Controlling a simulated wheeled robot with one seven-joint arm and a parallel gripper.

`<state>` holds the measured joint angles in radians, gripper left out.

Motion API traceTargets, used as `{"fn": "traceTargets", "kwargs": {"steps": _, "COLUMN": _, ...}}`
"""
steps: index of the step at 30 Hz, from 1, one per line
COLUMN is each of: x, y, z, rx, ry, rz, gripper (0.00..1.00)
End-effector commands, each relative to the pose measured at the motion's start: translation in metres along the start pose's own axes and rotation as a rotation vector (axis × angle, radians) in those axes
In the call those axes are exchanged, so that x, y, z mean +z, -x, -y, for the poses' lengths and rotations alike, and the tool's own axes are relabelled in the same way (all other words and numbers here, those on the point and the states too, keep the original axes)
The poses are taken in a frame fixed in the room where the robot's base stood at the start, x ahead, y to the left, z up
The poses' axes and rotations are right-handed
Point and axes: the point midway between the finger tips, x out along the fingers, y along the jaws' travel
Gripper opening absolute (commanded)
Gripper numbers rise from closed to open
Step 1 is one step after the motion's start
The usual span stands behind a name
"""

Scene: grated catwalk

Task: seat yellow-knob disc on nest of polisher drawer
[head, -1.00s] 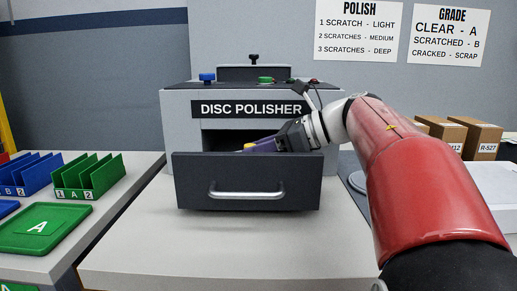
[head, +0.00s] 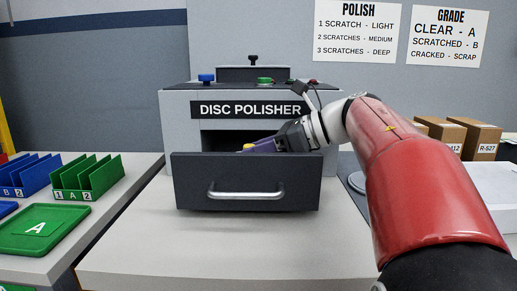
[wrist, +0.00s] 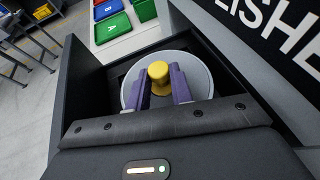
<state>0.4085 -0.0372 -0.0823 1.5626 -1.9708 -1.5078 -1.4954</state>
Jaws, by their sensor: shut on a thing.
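The disc polisher (head: 178,120) stands at the back of the table, and its dark drawer (head: 215,172) is pulled out at the front. My gripper (head: 250,147) reaches into the drawer from the right. In the wrist view my gripper's purple fingers (wrist: 164,90) are shut on the yellow knob (wrist: 158,71) of a pale grey round disc (wrist: 200,70). The disc lies within the drawer's walls and looks roughly level. The nest beneath it is hidden, so I cannot tell whether the disc rests in it. In the head view the drawer front hides the disc.
Green dividers (head: 88,178), blue dividers (head: 35,175) and a green tray marked A (head: 62,232) are on the left table. Cardboard boxes (head: 447,133) stand at the right. The tabletop (head: 200,250) before the drawer is clear.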

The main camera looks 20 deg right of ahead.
Motion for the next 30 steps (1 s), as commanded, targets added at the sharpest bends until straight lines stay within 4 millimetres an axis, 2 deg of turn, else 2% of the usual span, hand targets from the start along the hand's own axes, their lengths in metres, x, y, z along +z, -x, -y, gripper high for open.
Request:
{"fn": "traceTargets", "kwargs": {"steps": 8, "x": -0.001, "y": -0.001, "z": 0.0, "rx": 0.0, "ry": 0.0, "rz": 0.0, "gripper": 0.0}}
{"fn": "traceTargets", "kwargs": {"steps": 24, "x": -0.02, "y": -0.009, "z": 0.0, "rx": 0.0, "ry": 0.001, "rz": 0.0, "gripper": 0.0}}
{"fn": "traceTargets", "kwargs": {"steps": 30, "x": -0.021, "y": -0.009, "z": 0.0, "rx": 0.0, "ry": 0.001, "rz": 0.0, "gripper": 0.0}}
